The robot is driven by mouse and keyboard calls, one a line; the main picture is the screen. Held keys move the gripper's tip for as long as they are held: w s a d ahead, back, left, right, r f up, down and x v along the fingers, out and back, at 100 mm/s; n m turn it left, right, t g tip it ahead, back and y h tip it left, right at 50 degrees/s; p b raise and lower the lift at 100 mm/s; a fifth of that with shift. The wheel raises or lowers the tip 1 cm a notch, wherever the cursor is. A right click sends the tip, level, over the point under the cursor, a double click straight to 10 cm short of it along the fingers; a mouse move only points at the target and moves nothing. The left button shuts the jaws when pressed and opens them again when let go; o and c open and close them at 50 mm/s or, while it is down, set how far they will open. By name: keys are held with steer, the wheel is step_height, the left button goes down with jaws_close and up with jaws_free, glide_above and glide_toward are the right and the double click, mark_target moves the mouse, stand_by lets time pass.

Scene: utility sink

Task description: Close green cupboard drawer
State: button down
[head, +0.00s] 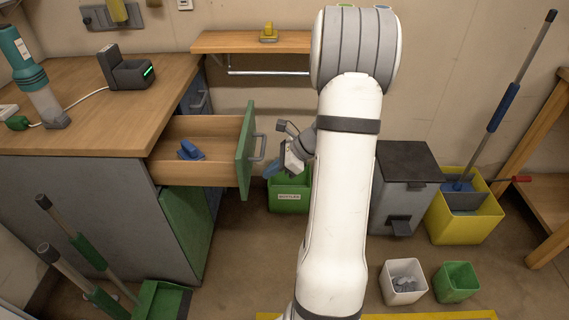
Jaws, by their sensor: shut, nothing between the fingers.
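The green-fronted drawer (246,152) of the cupboard (88,205) is pulled out to the right, with its wooden inside showing. A grey bar handle (260,146) sits on its front. A small blue object (190,150) lies inside the drawer. My gripper (270,171) is just right of the drawer front, close to the handle. It is shut and empty. I cannot tell whether it touches the drawer. My white arm hides part of the area behind it.
The worktop (130,115) carries a teal bottle-like tool (30,75) and a dark device (126,71). A green bin (288,196) stands on the floor beyond the gripper. Right of my arm are a grey pedal bin (402,190) and a yellow bucket (465,215). Broom handles (75,235) stand at front left.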

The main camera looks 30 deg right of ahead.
mark_target(246, 178)
steer(key=shift+w+a+f, duration=0.1)
steer(key=shift+w+a, duration=0.5)
steer(key=shift+a, duration=0.35)
steer(key=shift+w+a+f, duration=0.1)
steer(key=shift+w+a, duration=0.5)
steer(key=shift+a, duration=0.3)
